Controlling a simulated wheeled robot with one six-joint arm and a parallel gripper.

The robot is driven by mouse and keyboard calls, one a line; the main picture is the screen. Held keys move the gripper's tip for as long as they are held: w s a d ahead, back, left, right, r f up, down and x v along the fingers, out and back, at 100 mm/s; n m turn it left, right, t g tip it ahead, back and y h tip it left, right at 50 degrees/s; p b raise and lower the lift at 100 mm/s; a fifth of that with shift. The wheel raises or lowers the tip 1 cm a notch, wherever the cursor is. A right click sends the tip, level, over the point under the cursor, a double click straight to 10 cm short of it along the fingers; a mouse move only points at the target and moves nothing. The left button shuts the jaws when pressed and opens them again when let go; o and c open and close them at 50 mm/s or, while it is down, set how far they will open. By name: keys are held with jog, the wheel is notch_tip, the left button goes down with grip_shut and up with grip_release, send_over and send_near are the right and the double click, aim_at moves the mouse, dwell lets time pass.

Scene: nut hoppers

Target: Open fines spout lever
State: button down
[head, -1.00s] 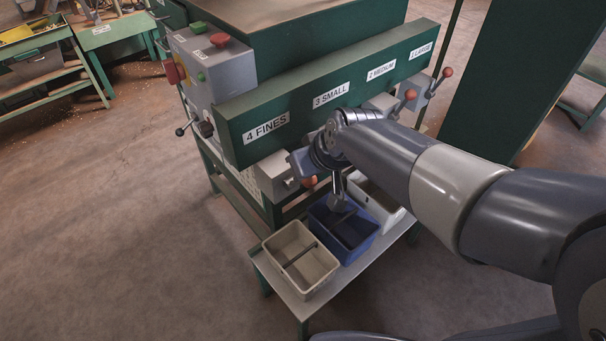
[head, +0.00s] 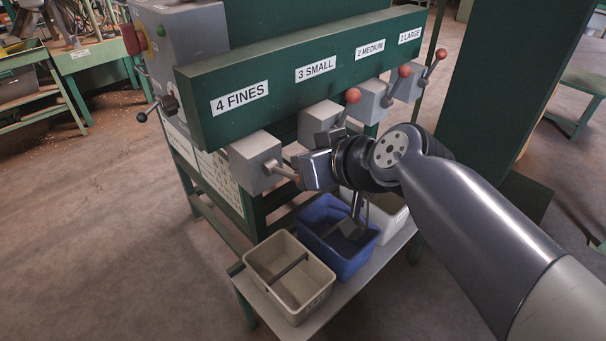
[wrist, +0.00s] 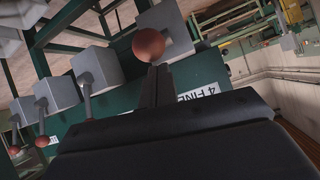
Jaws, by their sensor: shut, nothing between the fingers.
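The fines spout (head: 254,162) is a grey box under the "4 FINES" label (head: 240,98). In the wrist view the lever's red-brown ball knob (wrist: 148,44) shows just ahead of my fingertips, in front of the grey spout box (wrist: 170,22). My gripper (wrist: 156,76) is shut and empty, its fingertips close to the knob. I cannot tell whether they touch it. In the head view my gripper (head: 306,172) is at the lever's outer end.
The small (head: 353,96), medium (head: 404,71) and large (head: 440,53) levers point up with red knobs, right of the fines spout. Below stand a beige bin (head: 322,296), a blue bin (head: 355,262) and a white bin (head: 398,222). The floor at left is clear.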

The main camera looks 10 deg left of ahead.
jog(key=shift+s+d+f+b, duration=0.2)
jog(key=shift+f+b, duration=0.35)
jog(key=shift+b, duration=0.6)
jog(key=shift+s+d+f+b, duration=0.1)
jog(key=shift+f+b, duration=0.2)
